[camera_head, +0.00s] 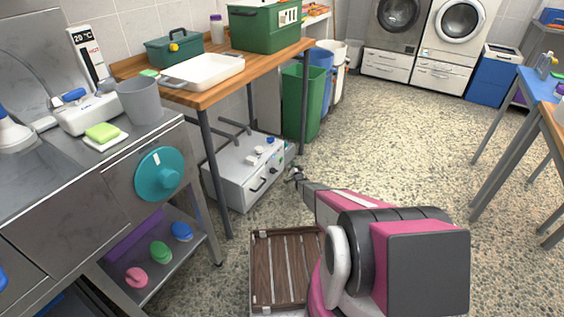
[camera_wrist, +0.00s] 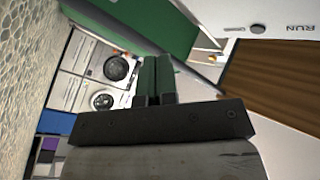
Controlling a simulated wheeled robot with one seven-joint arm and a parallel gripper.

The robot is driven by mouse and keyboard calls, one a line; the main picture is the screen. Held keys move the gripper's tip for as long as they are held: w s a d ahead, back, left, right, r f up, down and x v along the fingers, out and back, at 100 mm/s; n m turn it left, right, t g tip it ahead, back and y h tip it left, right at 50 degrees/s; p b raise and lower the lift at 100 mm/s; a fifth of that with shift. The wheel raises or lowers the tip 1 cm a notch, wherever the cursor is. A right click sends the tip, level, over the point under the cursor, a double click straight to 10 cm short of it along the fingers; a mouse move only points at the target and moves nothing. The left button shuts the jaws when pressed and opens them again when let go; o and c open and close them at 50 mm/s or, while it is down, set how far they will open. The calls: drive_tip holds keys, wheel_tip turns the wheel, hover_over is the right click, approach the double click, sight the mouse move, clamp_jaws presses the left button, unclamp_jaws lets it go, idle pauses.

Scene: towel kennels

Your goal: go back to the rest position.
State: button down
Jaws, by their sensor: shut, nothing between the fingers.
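My gripper (camera_head: 294,173) is at the end of my pink and black arm, out over the floor in front of the white cabinet under the wooden table. In the wrist view its two dark fingers (camera_wrist: 155,98) are together with nothing between them. The wrist view is turned on its side and shows the washing machines beyond the fingers.
A white cabinet (camera_head: 238,186) with a handle stands under the wooden table (camera_head: 205,97). Green (camera_head: 301,105) and blue bins stand behind it. A steel counter (camera_head: 75,170) is at left, a blue-topped table (camera_head: 541,85) at right. A slatted brown tray (camera_head: 257,290) lies beside my arm. The middle floor is clear.

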idle(0.6)
drive_tip(key=s+r+n+g+h, duration=0.15)
drive_tip(key=s+r+g, duration=0.25)
drive_tip(key=s+r, duration=0.55)
drive_tip(key=s+r+g+h, duration=0.2)
drive_tip(key=s+r+g, duration=0.2)
drive_tip(key=s+r, duration=0.55)
drive_tip(key=s+r+n+g, duration=0.1)
drive_tip(key=s+r+g, duration=0.2)
drive_tip(key=s+r, duration=0.5)
drive_tip(key=s+a+r+n+g, duration=0.1)
drive_tip(key=s+r+g, duration=0.3)
drive_tip(key=s, duration=1.2)
drive_tip(key=s+r+n+g, duration=0.2)
drive_tip(key=s+r+g, duration=0.2)
drive_tip(key=s+r, duration=0.8)
drive_tip(key=shift+s+a, duration=0.3)
drive_tip(key=shift+s, duration=0.05)
drive_tip(key=shift+f+y, duration=0.1)
drive_tip(key=shift+y, duration=0.15)
idle(0.5)
